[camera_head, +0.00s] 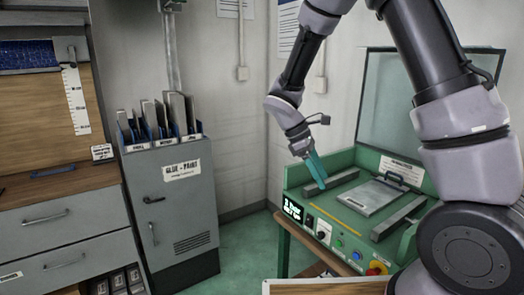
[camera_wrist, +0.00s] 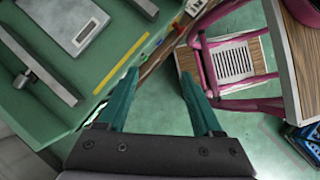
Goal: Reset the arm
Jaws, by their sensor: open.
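My gripper (camera_head: 317,170) hangs at the end of my arm, above the left part of the green machine (camera_head: 296,172). It points down and tilts a little. In the wrist view my gripper (camera_wrist: 160,75) has its two teal fingers spread wide apart, with nothing between them. Floor and the machine's edge show below the gap. The head view shows the fingers nearly edge-on, so their gap is hard to see there.
The machine bears a grey plate with a handle (camera_head: 372,197), metal bars (camera_head: 398,218) and a front control panel. A clear upright panel (camera_head: 388,105) stands behind. A grey cabinet (camera_head: 172,205) and drawers (camera_head: 62,262) stand left. A pink-framed stool (camera_wrist: 237,62) shows in the wrist view.

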